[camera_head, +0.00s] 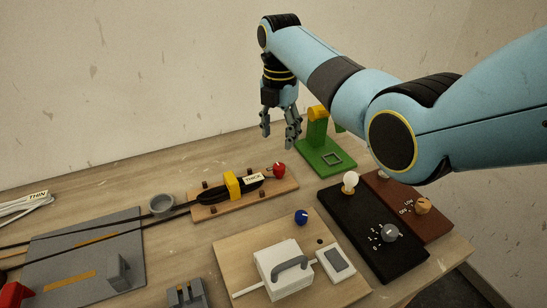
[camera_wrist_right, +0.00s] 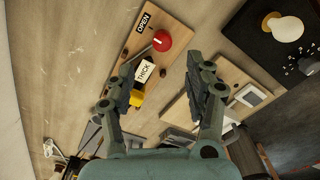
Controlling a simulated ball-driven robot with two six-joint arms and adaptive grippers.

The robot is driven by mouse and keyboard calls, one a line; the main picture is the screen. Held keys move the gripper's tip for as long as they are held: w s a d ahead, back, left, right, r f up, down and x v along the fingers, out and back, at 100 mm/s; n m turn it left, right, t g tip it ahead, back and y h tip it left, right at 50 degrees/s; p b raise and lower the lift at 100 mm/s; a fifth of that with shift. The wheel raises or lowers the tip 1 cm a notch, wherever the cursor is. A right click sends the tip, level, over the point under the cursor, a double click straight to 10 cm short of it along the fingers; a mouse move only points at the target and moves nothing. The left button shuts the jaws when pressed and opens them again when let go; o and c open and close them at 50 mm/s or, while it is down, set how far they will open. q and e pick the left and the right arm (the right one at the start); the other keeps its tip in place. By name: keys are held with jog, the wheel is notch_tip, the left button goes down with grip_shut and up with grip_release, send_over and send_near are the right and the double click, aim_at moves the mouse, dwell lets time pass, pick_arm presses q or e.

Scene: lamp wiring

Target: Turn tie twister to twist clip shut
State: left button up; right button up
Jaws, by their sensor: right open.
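A red ball knob on a thin stem (camera_head: 278,170), which looks like the tie twister, sits at the right end of a wooden strip board (camera_head: 285,188). In the right wrist view the red knob (camera_wrist_right: 162,40) lies ahead of the fingertips, by an "OPEN" label (camera_wrist_right: 143,20). A yellow clip (camera_head: 231,185) sits around the black cable bundle tagged "THICK" (camera_head: 253,178); the clip (camera_wrist_right: 138,97) is partly hidden by a finger in the wrist view. My right gripper (camera_head: 279,136) points down, open and empty, above and apart from the knob. My left gripper is not in view.
A green stand (camera_head: 325,155) is behind the board to the right. A black panel (camera_head: 365,240) with a bulb and a brown switch panel (camera_head: 415,205) stand at right.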

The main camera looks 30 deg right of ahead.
send_over(279, 166)
notch_tip(279, 166, down, 5)
jog(key=shift+s+r, duration=0.1)
jog(key=f, duration=0.2)
jog(key=f+b, duration=0.1)
jog(key=f, duration=0.1)
jog(key=shift+w+f, duration=0.2)
jog(key=shift+f, duration=0.25)
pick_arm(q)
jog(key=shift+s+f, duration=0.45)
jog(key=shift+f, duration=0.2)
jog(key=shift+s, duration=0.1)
pick_arm(e)
jog(key=c, duration=0.5)
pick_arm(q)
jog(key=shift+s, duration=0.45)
pick_arm(e)
jog(key=shift+s, duration=0.1)
grip_shut()
